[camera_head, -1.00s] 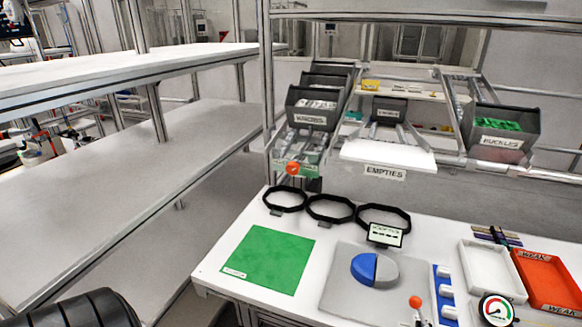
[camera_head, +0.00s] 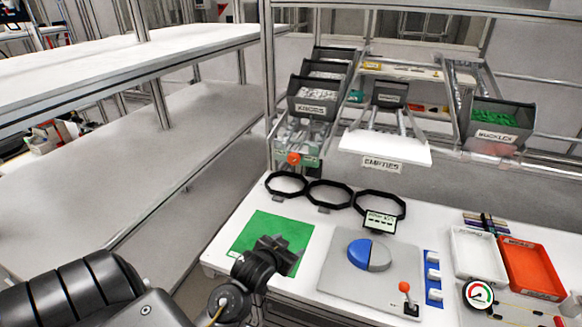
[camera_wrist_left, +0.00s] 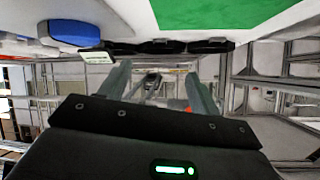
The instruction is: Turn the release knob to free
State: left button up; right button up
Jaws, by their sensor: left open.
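An orange-red knob (camera_head: 293,158) sits on a green plate at the front foot of the chute under the bin labelled KNOBS. Which way it is turned is too small to tell. My left gripper (camera_head: 276,248) is over the green mat, nearer to me and lower in the picture than the knob, and clearly apart from it. In the left wrist view its two fingers (camera_wrist_left: 160,85) are spread with nothing between them. A small orange patch shows beside one finger there, mostly hidden. My right gripper is out of view.
The green mat (camera_head: 248,236) lies on the white table. Three black rings (camera_head: 329,205) stand behind it. A grey plate (camera_head: 335,273) carries a blue-and-grey disc and a red-ball lever (camera_head: 404,287). The EMPTIES shelf (camera_head: 385,147) juts out right of the knob.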

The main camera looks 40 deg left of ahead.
pick_arm(q)
jog(key=w+a+r+n+t+y, duration=0.1)
jog(key=w+a+r+t, duration=0.2)
jog(key=w+a+r, duration=0.25)
jog(key=n+t+y, duration=0.1)
jog(key=t+y, duration=0.1)
jog(key=y, duration=0.1)
send_near(293, 161)
jog(key=p+x, duration=0.2)
jog(key=x, duration=0.5)
jog(key=shift+r+p, duration=0.15)
jog(key=shift+p, duration=0.15)
jog(key=shift+w+a, duration=0.25)
jog(key=shift+w, duration=0.3)
jog(key=shift+c, duration=0.4)
jog(key=c, duration=0.9)
